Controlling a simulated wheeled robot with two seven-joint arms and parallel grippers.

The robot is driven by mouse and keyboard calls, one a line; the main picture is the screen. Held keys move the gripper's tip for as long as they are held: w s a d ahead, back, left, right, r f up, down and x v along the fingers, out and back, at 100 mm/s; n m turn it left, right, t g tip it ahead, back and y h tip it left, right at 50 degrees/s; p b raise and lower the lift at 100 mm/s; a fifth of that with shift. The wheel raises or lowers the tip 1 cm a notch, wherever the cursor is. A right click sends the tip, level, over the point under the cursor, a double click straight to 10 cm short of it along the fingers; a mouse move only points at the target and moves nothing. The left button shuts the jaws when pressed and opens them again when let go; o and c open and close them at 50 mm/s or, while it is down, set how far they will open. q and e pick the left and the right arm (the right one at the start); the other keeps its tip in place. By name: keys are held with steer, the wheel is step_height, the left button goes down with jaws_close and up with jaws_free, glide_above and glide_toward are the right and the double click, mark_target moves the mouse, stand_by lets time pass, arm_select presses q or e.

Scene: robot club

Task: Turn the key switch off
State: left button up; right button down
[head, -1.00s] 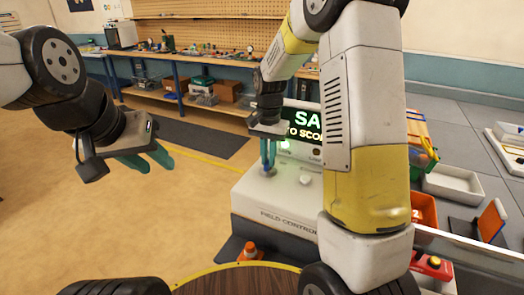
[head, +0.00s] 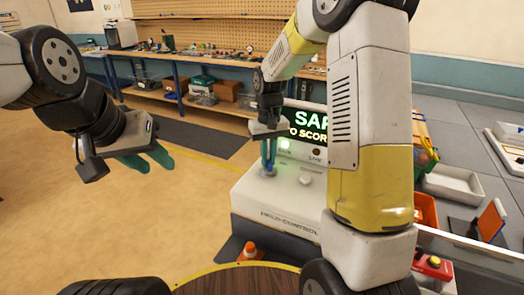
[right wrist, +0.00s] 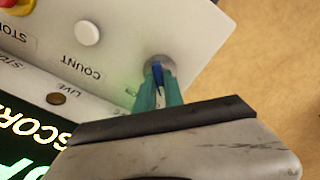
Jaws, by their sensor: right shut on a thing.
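The key switch is a round silver collar with a blue key (right wrist: 157,73) on the white control box (head: 290,200). My right gripper (right wrist: 158,88) is shut on the key, its teal fingertips either side of it and close to the collar. In the head view the right gripper (head: 268,163) points down at the box's left part, and its fingers hide most of the switch. The key's exact turn angle is hard to tell. My left gripper (head: 149,160) is open and empty over the floor at the left.
A white button (right wrist: 87,33) is beside the switch. An orange cone (head: 250,251) stands before the box. A cluttered workbench (head: 190,53) lies behind.

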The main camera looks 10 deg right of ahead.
stand_by(0.5)
steer(key=c, duration=1.4)
jaws_free()
steer(key=shift+c, duration=0.2)
steer(key=shift+r, duration=0.1)
step_height(320, 180, up, 8)
steer(key=shift+f, duration=0.15)
